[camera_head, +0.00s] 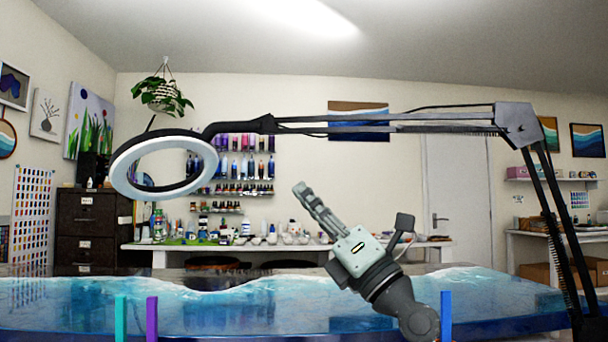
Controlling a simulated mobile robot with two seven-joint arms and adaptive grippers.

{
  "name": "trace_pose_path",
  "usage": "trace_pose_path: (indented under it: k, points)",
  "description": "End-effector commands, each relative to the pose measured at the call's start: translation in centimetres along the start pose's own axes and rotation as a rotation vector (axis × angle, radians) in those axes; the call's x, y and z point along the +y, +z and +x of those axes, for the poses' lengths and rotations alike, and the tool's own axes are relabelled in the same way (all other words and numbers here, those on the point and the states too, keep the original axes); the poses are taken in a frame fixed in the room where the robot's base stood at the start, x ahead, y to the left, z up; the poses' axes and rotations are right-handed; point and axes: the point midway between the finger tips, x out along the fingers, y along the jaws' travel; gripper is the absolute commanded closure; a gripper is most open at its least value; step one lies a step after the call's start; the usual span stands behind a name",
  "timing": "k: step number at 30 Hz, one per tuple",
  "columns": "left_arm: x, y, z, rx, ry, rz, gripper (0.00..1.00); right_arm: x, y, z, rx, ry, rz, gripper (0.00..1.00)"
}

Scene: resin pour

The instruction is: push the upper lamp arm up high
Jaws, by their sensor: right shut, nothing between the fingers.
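A lamp with a white ring head (127,172) in a dark rim hangs at the left. Its upper lamp arm (400,126) runs nearly level from the ring to a grey elbow joint (517,123) at the right. The lower lamp arm (560,215) slopes down from that joint to the bottom right. My right gripper (300,190) is shut and empty. It points up and to the left, below the upper lamp arm, with a visible gap between them in the picture. My left gripper is not in view.
A table with a blue and white resin top (230,310) spans the front. Teal (120,318), purple (152,318) and blue (446,315) upright sticks stand at the bottom edge. A back bench (190,258) carries several bottles. A plant (162,95) hangs behind the lamp ring.

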Motion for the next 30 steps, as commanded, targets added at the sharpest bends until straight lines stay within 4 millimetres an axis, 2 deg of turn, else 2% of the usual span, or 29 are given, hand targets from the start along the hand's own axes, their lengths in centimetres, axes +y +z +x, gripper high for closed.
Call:
trace_pose_path:
  k: [13, 15, 21, 30]
  points:
    - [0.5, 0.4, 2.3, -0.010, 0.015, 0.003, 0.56, 0.1, 0.2, 9.2, -0.001, 0.001, -0.002, 1.00]
    - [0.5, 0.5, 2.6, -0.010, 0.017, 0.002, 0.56, 0.1, 1.2, 9.9, -0.003, 0.000, -0.005, 1.00]
    - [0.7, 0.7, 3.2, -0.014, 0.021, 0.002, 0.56, 0.0, 2.6, 11.4, -0.002, 0.000, -0.002, 1.00]
    - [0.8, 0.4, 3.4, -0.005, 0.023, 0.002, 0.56, -0.1, 3.0, 11.6, -0.002, -0.001, -0.001, 1.00]
